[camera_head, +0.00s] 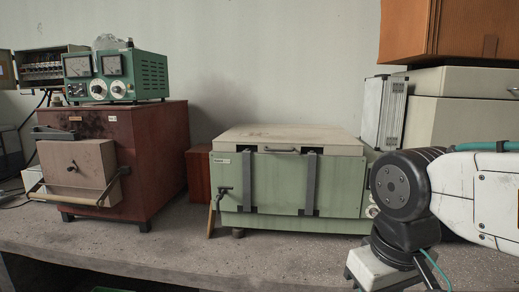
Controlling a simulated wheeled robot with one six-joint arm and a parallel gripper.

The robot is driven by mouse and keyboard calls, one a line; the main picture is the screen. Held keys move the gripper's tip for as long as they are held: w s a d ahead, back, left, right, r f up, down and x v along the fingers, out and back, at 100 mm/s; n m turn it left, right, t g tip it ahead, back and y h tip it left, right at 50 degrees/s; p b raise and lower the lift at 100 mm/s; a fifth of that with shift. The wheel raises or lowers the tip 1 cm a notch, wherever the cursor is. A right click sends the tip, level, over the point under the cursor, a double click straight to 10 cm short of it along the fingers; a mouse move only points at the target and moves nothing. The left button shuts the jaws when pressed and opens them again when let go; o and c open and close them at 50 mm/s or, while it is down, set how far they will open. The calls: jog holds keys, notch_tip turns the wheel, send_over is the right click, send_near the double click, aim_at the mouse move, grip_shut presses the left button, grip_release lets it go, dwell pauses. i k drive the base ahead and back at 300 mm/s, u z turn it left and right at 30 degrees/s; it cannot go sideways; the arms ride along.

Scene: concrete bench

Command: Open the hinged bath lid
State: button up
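The bath (281,182) is a pale green box on short feet in the middle of the bench. Its cream, slightly stained lid (285,135) lies flat and closed on top. A thin bar handle (281,150) shows at the lid's front edge, between two dark vertical straps (311,182) on the front panel. My arm comes in from the right. Its end, with a pale block that seems to be my gripper (377,268), hangs low at the bottom right, in front of and to the right of the bath, apart from the lid. I cannot make out the fingers.
A tap-like fitting with a wooden-coloured handle (212,218) juts from the bath's left front. A red-brown furnace (150,150) carrying a green meter unit (116,77) stands left. A silver case (384,112) and cream boxes crowd the right. The bench (180,252) is clear in front.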

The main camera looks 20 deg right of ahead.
aim_at(287, 141)
jog(key=z, duration=0.25)
jog(key=i, duration=0.85)
jog(key=z, duration=0.5)
